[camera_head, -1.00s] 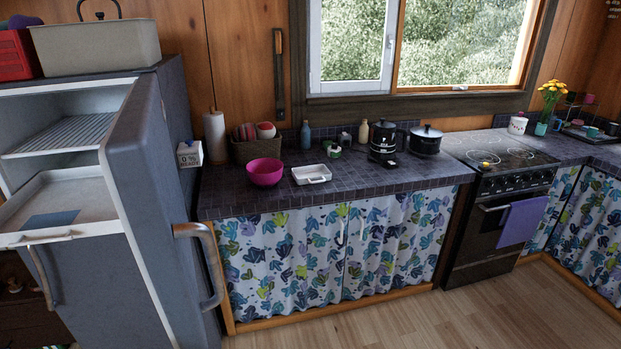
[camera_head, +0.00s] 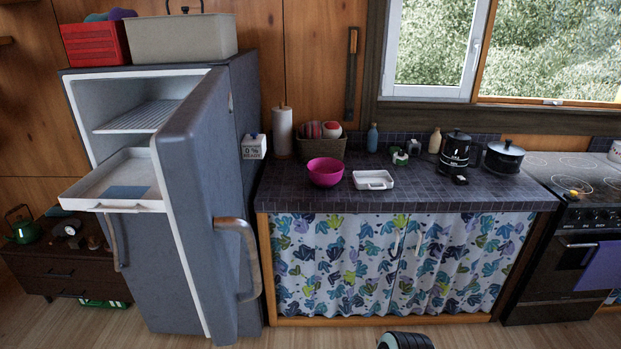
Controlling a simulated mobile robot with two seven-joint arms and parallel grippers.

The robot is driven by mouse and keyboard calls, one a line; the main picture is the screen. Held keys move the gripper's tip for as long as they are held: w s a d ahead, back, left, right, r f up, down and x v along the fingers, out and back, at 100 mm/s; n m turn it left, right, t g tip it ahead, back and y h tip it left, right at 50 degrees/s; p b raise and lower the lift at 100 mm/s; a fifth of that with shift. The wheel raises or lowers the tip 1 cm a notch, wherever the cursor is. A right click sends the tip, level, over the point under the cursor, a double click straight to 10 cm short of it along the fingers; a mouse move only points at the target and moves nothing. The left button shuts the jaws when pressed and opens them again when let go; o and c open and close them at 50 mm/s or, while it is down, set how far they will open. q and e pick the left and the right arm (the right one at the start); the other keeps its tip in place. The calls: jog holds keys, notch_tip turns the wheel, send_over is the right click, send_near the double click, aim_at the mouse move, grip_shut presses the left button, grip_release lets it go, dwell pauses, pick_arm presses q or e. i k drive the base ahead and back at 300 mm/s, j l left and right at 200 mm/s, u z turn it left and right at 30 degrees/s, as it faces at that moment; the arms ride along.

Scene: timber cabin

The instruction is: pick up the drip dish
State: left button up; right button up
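A small white rectangular dish (camera_head: 373,180) with a raised rim lies on the dark tiled counter, just right of a magenta bowl (camera_head: 325,172). It looks empty. A wide shallow white tray (camera_head: 85,195) also juts out of the open fridge, with a flat blue patch on its floor. The frames do not make certain which of the two is the drip dish.
The open fridge door (camera_head: 205,200) stands left of the counter (camera_head: 430,194). A basket (camera_head: 318,150), a paper roll (camera_head: 283,135), a black kettle (camera_head: 455,152) and a pot (camera_head: 503,157) stand toward the back. The counter's front strip is clear.

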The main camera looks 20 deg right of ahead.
aim_at(379, 180)
jog(key=l+u, duration=0.95)
jog(key=k+l+u, duration=0.2)
jog(key=l, duration=0.15)
jog(key=l+u, duration=0.15)
jog(key=l, duration=0.2)
jog(key=k+l+u, duration=0.2)
jog(key=k+l, duration=0.2)
jog(key=l, duration=0.15)
jog(key=k+l+u, duration=0.1)
jog(key=l, duration=0.3)
jog(key=k+l, duration=0.25)
jog(key=l+u, duration=0.05)
jog(key=l, duration=0.05)
